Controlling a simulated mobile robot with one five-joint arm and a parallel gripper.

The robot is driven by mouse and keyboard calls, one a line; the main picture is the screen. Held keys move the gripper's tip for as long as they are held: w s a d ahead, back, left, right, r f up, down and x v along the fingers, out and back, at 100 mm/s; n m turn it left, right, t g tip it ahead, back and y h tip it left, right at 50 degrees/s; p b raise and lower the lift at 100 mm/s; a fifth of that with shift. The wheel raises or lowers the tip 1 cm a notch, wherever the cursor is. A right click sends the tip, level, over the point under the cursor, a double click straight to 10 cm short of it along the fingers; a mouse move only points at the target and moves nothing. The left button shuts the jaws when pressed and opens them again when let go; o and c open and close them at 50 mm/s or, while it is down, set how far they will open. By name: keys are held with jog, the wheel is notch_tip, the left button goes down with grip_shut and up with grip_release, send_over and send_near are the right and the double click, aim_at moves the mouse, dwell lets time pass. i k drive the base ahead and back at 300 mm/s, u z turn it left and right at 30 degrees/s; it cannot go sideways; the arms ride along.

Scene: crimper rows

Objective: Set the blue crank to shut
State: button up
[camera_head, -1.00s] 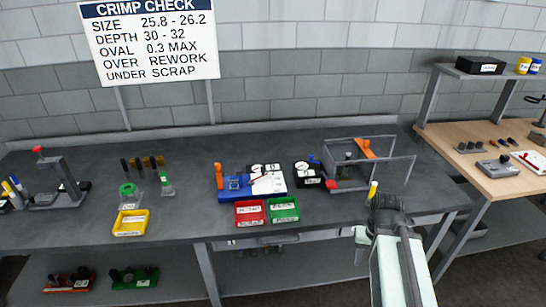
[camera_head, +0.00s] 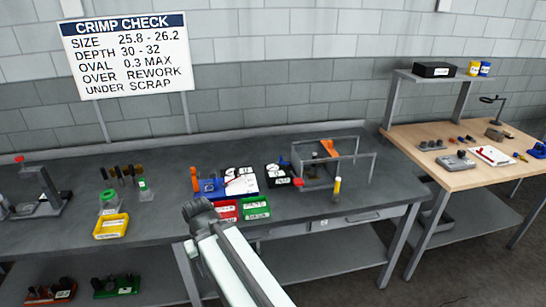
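A small blue part (camera_head: 283,160), possibly the blue crank, shows at the left end of the grey metal frame fixture (camera_head: 318,172) on the dark bench. It is too small to tell how it is set. An orange piece (camera_head: 329,148) lies at the fixture's top, and a red part (camera_head: 298,182) is at its lower left.
A red tray (camera_head: 226,217), a green tray (camera_head: 256,214) and a blue tray (camera_head: 213,196) sit left of the fixture. A yellow-topped upright handle (camera_head: 337,185) stands at the front edge. A yellow bin (camera_head: 111,232) is at left. A wooden bench (camera_head: 455,180) stands at right.

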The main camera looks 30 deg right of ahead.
aim_at(288, 165)
jog(key=i, duration=1)
jog(key=u, duration=0.05)
